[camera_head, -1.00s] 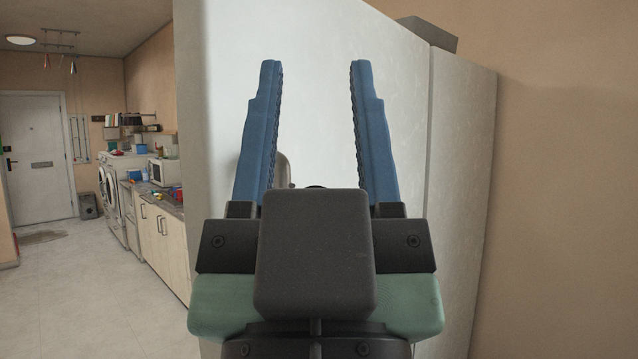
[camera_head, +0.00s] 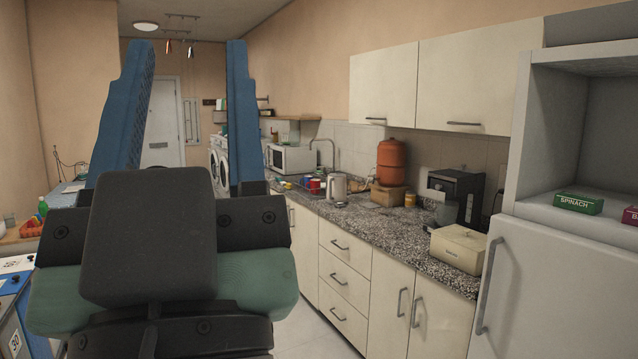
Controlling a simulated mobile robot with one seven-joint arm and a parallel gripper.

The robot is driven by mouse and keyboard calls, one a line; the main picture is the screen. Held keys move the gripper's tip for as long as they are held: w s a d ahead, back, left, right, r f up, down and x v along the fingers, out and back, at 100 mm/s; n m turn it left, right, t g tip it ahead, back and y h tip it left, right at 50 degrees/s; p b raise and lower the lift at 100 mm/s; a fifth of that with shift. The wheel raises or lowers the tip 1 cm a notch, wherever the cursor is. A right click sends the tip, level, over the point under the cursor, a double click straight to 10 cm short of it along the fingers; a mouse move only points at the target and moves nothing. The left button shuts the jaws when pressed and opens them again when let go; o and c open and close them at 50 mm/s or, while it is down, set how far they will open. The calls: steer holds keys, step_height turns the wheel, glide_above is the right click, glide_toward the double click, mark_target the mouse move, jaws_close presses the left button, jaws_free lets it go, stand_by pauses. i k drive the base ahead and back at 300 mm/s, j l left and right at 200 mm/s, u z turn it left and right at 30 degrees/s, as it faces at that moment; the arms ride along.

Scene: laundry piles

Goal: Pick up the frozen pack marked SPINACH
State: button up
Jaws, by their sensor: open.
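The green pack marked SPINACH (camera_head: 578,203) lies on the floor of an open white compartment (camera_head: 521,130) at the right of the view. A maroon pack (camera_head: 630,215) lies to its right, cut off by the picture edge. My gripper (camera_head: 187,58) is at the left, its two blue fingers pointing up and spread wide. Nothing is between the fingers. The gripper is well to the left of the pack, apart from it.
A closed white door with a handle (camera_head: 489,285) is below the compartment. A granite counter (camera_head: 375,230) carries a cream box (camera_head: 458,248), a coffee machine (camera_head: 455,197), a kettle (camera_head: 338,187) and a red-brown canister (camera_head: 391,162). Pale floor shows between counter and gripper.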

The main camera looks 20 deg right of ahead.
mark_target(586, 205)
steer(key=i+j+z, duration=0.15)
steer(key=i, duration=0.35)
steer(key=i+j+z, duration=0.1)
steer(key=i, duration=0.4)
steer(key=i+j+z, duration=0.15)
steer(key=i+j, duration=0.2)
steer(key=i, duration=0.15)
steer(key=i+l+z, duration=0.15)
steer(key=z, duration=0.3)
steer(key=i+z, duration=0.65)
steer(key=z, duration=0.2)
steer(key=i+j+z, duration=0.2)
steer(key=z, duration=0.25)
steer(key=i+l+z, duration=0.25)
steer(key=i+z, duration=0.15)
steer(key=i+l+z, duration=0.1)
steer(key=i+z, duration=0.25)
steer(key=i, duration=0.15)
steer(key=i+u, duration=0.4)
steer(key=k+j, duration=0.05)
steer(key=k, duration=0.05)
